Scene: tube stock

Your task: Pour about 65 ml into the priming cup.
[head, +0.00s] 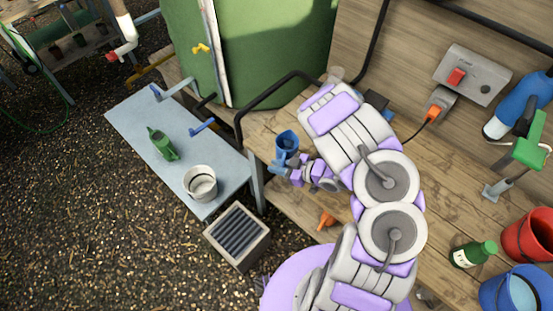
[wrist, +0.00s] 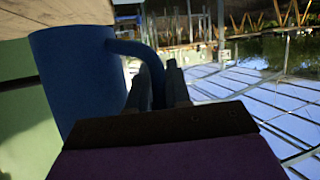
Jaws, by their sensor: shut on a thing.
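My gripper (head: 282,168) is shut on the handle of a blue jug (head: 287,141) above the left edge of the wooden bench. The jug looks roughly upright in the head view; its contents cannot be made out. In the wrist view the blue jug (wrist: 78,75) fills the left side, with its handle between my fingers (wrist: 160,85). I cannot tell for certain which vessel is the priming cup. A small clear vessel (head: 336,74) stands at the back of the bench, partly hidden by my arm.
A green tank (head: 270,50) and black pipe (head: 262,101) stand behind. An orange funnel (head: 326,219), green bottle (head: 474,254) and buckets (head: 530,238) are on the bench.

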